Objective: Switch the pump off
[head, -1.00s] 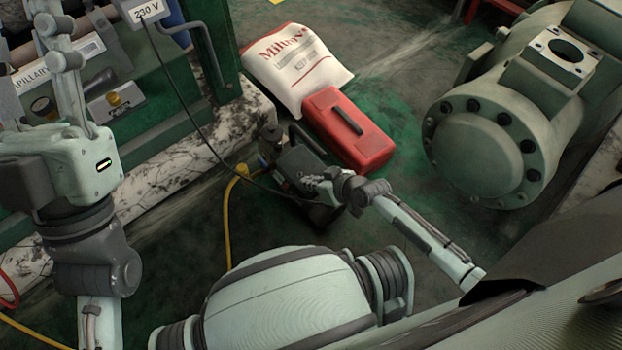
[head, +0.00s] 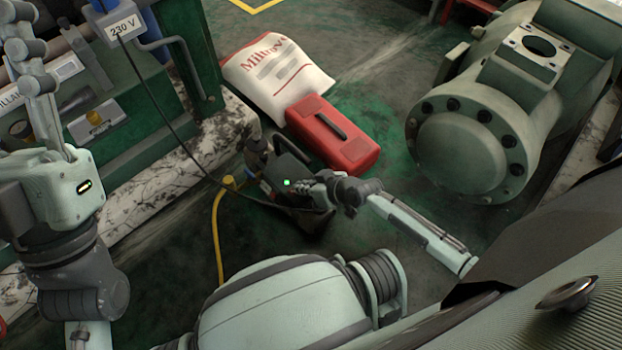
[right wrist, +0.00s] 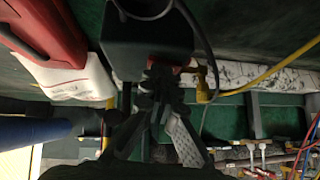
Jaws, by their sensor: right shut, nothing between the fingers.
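The pump (head: 291,166) is a dark unit with a handle, on the floor in the middle of the head view. A small green light shows on it beside my right gripper (head: 314,184). In the right wrist view the pump's dark body (right wrist: 150,42) stands directly beyond the fingertips of my right gripper (right wrist: 155,77). That gripper is shut and empty, close against the pump; I cannot tell whether it touches, and it hides part of the pump. My left arm rises at the left edge; its gripper (head: 28,50) is far from the pump, its jaw state unclear.
A red case (head: 333,135) and a white bag (head: 278,75) lie behind the pump. A black cable runs from the 230 V box (head: 122,25) to the pump. A yellow hose (head: 217,235) lies left of it.

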